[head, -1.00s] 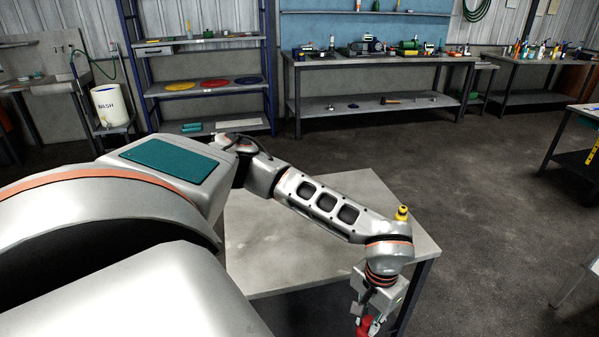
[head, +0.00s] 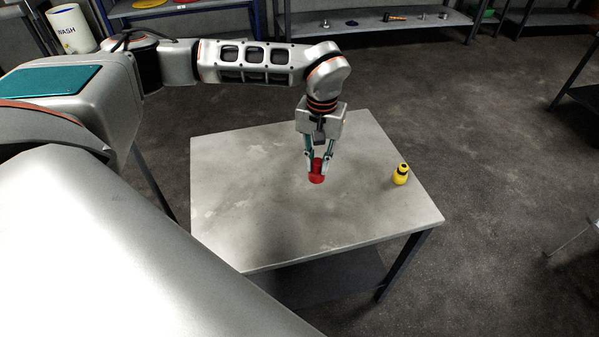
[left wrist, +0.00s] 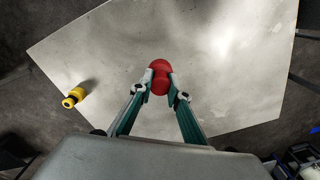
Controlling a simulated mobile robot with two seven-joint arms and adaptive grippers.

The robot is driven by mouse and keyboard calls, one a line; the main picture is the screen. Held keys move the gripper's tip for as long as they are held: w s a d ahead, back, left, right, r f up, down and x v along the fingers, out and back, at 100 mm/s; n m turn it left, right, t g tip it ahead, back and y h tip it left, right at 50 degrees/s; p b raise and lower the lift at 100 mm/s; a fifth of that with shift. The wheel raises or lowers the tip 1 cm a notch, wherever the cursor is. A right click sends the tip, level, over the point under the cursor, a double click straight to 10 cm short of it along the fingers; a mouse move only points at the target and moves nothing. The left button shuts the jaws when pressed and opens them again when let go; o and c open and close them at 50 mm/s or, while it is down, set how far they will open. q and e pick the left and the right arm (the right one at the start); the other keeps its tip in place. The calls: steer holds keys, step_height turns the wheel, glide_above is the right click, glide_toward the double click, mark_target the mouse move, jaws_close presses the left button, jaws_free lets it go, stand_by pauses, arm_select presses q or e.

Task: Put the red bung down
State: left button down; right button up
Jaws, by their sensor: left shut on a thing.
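The red bung (head: 317,172) is between the fingertips of my left gripper (head: 319,164), which is shut on it. In the head view it shows over the middle of the grey tabletop (head: 245,205). I cannot tell for sure whether its underside touches the table. The left wrist view also shows the red bung (left wrist: 160,76) between the fingertips (left wrist: 160,84), with the tabletop (left wrist: 225,60) beyond it. My right gripper is not in view.
The rest of the tabletop is clear. A bench shelf (head: 380,22) with small parts and a white WASH container (head: 71,28) are in the background.

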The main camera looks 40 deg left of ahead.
arm_select(q)
steer(key=w+a+r+n, duration=0.3)
steer(key=w+r, duration=0.3)
steer(key=r, duration=0.3)
step_height(320, 180, down, 20)
steer(key=shift+s+r+b, duration=0.15)
steer(key=shift+r+b, duration=0.1)
steer(key=shift+b, duration=0.45)
steer(key=shift+f, duration=0.1)
steer(key=c, duration=1.9)
jaws_free()
step_height(320, 180, up, 12)
steer(key=shift+r, duration=0.15)
